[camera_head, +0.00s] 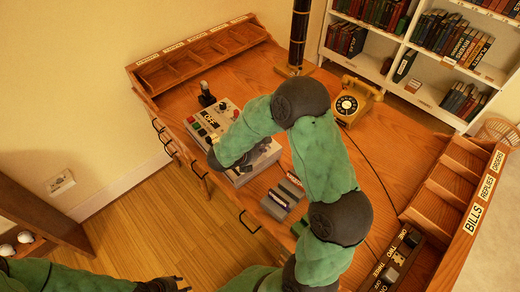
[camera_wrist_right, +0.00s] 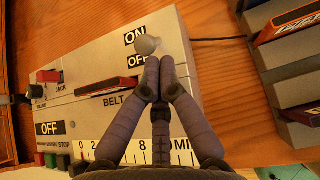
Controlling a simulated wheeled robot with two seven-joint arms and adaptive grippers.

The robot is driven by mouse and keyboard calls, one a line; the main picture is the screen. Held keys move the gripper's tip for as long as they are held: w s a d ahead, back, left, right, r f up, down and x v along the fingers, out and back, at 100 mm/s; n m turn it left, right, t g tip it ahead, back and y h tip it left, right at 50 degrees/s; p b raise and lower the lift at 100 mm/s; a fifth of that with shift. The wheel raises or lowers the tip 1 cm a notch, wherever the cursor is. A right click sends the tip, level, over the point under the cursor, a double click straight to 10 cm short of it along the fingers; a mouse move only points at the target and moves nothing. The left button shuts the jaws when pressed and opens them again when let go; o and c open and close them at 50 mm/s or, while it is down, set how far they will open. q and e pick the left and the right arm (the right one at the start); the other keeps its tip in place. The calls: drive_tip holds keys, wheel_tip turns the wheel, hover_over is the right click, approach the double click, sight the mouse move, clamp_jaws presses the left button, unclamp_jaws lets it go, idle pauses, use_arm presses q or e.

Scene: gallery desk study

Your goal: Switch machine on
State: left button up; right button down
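The machine (camera_head: 205,128) is a pale grey box on the wooden desk, with coloured buttons and labels. In the right wrist view its top panel (camera_wrist_right: 100,65) shows a switch with a round pale knob (camera_wrist_right: 147,44) beside the ON label and above the OFF label. My right gripper (camera_wrist_right: 158,62) has its fingertips together just below the knob; I cannot tell whether they touch it. In the head view my right arm and hand hide part of the machine. My left gripper (camera_head: 172,284) is at the bottom edge, away from the desk, its fingers too small to judge.
A yellow telephone (camera_head: 352,102) and a dark column (camera_head: 298,40) stand behind. Small cartridges (camera_head: 282,198) lie right of the machine. Wooden pigeonholes (camera_head: 190,60) line the back left, others (camera_head: 455,175) the right. A lever (camera_wrist_right: 20,98) and red slider (camera_wrist_right: 108,86) sit near the switch.

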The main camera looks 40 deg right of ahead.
sight(269, 152)
drive_tip(key=shift+d+r+y+p, duration=0.55)
drive_tip(key=shift+y+p, duration=0.3)
drive_tip(key=shift+p, duration=0.7)
drive_tip(key=shift+d+r+y+p, duration=0.45)
drive_tip(key=shift+y+p, duration=0.4)
drive_tip(key=shift+p, duration=0.65)
drive_tip(key=y+p, duration=0.1)
drive_tip(key=p, duration=0.1)
drive_tip(key=d+y+p, duration=0.1)
drive_tip(key=p, duration=0.2)
drive_tip(key=shift+d+r+m+y+p, duration=0.15)
drive_tip(key=shift+r+m+y+p, duration=0.15)
drive_tip(key=shift+r+y, duration=0.1)
drive_tip(key=d+y+p, duration=0.1)
drive_tip(key=p, duration=0.2)
drive_tip(key=shift+y+p, duration=0.3)
drive_tip(key=shift+f, duration=0.15)
drive_tip(key=shift+r+p, duration=0.6)
drive_tip(key=shift+r, duration=0.3)
